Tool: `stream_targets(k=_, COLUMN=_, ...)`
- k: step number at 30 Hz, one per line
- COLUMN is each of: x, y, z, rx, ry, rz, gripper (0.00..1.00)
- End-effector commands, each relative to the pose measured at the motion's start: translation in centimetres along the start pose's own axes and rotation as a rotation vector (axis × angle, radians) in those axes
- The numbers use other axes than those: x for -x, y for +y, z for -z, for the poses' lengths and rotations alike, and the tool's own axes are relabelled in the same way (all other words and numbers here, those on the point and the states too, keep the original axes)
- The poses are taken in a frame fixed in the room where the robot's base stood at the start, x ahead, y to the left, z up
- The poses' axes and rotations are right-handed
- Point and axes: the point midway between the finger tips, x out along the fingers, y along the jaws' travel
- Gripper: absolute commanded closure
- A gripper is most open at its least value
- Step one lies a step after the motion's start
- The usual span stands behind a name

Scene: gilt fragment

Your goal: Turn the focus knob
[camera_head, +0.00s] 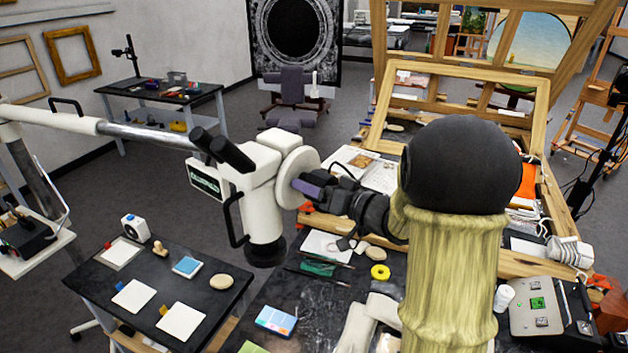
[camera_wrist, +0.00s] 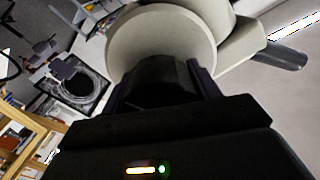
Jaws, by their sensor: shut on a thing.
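A white stereo microscope (camera_head: 255,185) with black eyepieces hangs from a boom arm, in the middle left of the head view. A large cream disc (camera_head: 296,160) is on its right side; the disc also fills the top middle of the wrist view (camera_wrist: 165,35). My gripper (camera_head: 304,186) reaches in from the right, its fingertips at the disc's face. In the wrist view, my gripper (camera_wrist: 158,78) has a finger on each side of a dark rounded part, the focus knob (camera_wrist: 165,75), in front of the disc. The fingers are shut on it. The exact contact is shadowed.
The boom (camera_head: 140,132) runs left from the microscope. A dark side table (camera_head: 150,265) with cards and small items stands at lower left. A cluttered workbench (camera_head: 300,290) with a yellow tape roll (camera_head: 380,272) lies below my arm. A wooden frame (camera_head: 540,110) stands at right.

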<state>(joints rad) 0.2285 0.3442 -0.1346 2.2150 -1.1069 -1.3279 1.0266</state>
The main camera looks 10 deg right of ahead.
Motion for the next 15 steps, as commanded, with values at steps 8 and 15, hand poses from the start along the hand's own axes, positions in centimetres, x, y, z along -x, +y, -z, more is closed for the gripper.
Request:
stream_targets(k=8, x=-0.01, y=-0.03, z=-0.06, rx=-0.039, ry=-0.001, rz=0.001, gripper=0.62)
stream_targets(k=15, x=-0.04, y=-0.04, z=-0.09, rx=-0.038, ry=-0.002, rz=0.002, gripper=0.62)
